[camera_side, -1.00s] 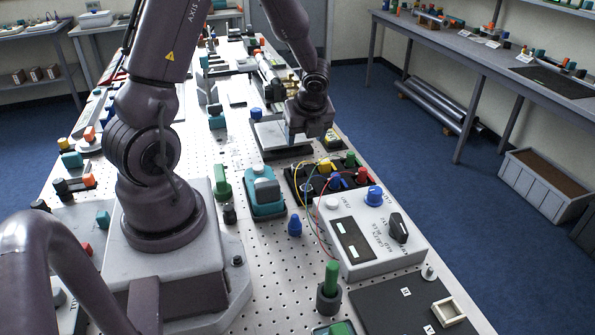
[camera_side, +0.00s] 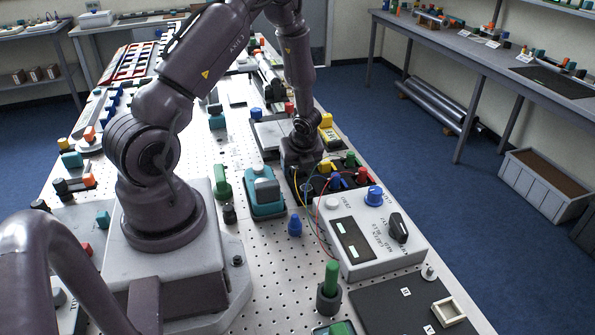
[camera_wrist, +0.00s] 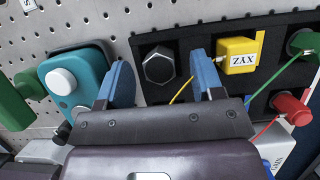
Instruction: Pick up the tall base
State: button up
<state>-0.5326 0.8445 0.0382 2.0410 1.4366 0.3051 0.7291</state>
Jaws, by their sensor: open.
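No part is marked as the tall base, so I cannot tell for sure which it is. A dark hexagonal metal piece (camera_wrist: 158,66) stands in a black block (camera_wrist: 146,44) in the wrist view, seen from above. My gripper (camera_wrist: 163,80) is open, with its blue fingers on either side of this piece and a gap on both sides. I cannot tell the height of the fingertips over the block. In the side view my gripper (camera_side: 302,168) is at the far left end of the black block, and its fingers and the hexagonal piece are hidden there.
A yellow plug (camera_wrist: 240,55) labelled ZAX is close to the right finger. Red (camera_wrist: 290,106) and green (camera_wrist: 304,42) plugs with wires are farther right. A teal device (camera_wrist: 75,82) is left. A grey control box (camera_side: 367,236) stands in front.

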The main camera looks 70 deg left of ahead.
jog(key=shift+f, duration=0.15)
jog(key=shift+c, duration=0.2)
jog(key=c, duration=1)
notch_tip(320, 180, up, 10)
jog(key=shift+r, duration=0.1)
